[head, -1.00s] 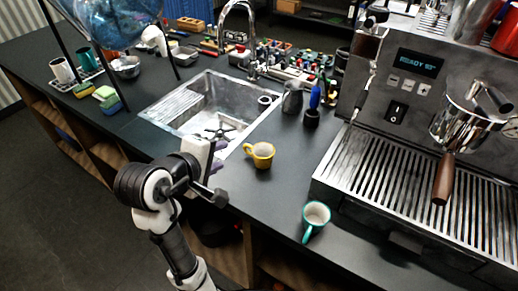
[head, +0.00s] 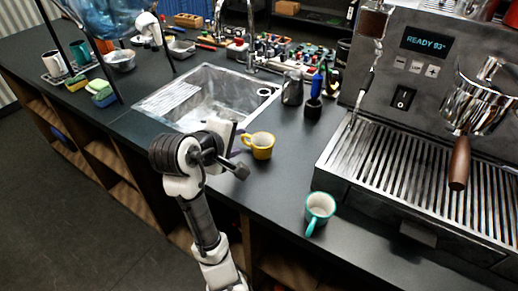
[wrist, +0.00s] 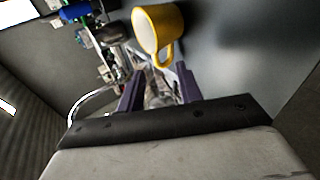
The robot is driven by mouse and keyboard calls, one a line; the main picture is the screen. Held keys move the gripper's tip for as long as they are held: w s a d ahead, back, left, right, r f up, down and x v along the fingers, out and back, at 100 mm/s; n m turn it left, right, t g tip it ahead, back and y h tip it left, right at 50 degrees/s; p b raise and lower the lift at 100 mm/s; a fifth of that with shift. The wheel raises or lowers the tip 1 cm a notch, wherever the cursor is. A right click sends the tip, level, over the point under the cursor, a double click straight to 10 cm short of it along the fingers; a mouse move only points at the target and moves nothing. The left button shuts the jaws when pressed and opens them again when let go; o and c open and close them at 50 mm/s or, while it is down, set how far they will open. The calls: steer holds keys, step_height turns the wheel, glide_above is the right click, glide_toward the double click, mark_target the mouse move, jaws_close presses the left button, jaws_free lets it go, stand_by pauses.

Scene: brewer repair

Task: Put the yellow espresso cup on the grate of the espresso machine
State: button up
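The yellow espresso cup (head: 262,146) stands upright on the dark counter, right of the sink, with its handle toward my gripper. My gripper (head: 238,150) is just left of the cup, near the handle. In the wrist view the cup (wrist: 158,30) is ahead, with its handle near the space between the purple fingers (wrist: 158,88). The fingers are apart, with nothing seen between them. The espresso machine (head: 420,90) stands at the right, and its slatted metal grate (head: 400,180) is bare under the portafilter.
A teal cup (head: 320,207) stands on the counter in front of the machine. A metal pitcher (head: 292,87) and a dark holder with a blue-handled tool (head: 314,103) stand behind the yellow cup. The portafilter handle (head: 459,164) hangs over the grate.

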mark_target(247, 136)
steer(key=x, duration=0.5)
steer(key=shift+w+r+p, duration=0.15)
steer(key=shift+r+p, duration=0.15)
steer(key=shift+p, duration=0.1)
jaws_close()
